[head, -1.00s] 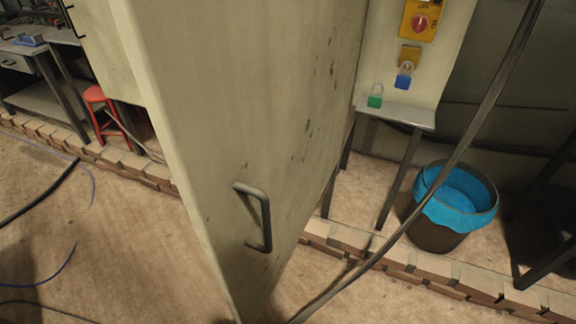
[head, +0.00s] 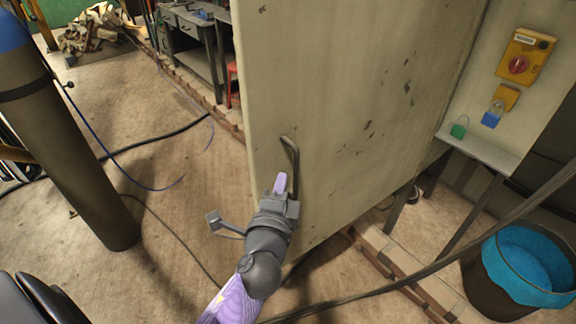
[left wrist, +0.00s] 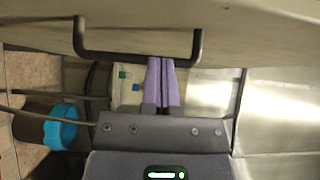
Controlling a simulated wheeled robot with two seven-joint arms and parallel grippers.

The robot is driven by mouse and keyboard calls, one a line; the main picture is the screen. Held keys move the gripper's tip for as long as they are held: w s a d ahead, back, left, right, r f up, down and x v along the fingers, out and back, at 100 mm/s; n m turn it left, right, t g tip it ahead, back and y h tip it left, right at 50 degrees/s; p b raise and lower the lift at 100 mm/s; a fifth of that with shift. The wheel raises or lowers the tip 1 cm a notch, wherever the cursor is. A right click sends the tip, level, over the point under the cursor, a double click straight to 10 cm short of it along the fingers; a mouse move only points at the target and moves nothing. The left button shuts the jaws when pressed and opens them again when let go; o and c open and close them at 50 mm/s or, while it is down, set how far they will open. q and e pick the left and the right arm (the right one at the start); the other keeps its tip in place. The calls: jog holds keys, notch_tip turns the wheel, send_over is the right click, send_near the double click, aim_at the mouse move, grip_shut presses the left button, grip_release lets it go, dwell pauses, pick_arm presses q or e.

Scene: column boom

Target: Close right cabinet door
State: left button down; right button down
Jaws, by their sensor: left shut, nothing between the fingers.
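The right cabinet door (head: 345,110) is a large cream, scuffed panel that stands swung open in the middle of the head view. Its dark bar handle (head: 294,160) is near the door's lower left edge. My left gripper (head: 280,183) is shut and empty, with its purple fingers beside the handle's lower part. My right gripper is not in view.
A dark cylinder with a blue top (head: 75,150) stands at the left. A bin with a blue liner (head: 525,260) is at the lower right. A wall panel with a red switch (head: 518,65) is at the right. Cables cross the floor, and a low brick edging (head: 385,255) runs behind the door.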

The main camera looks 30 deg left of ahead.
aim_at(289, 154)
pick_arm(q)
jog(key=shift+x, duration=2.65)
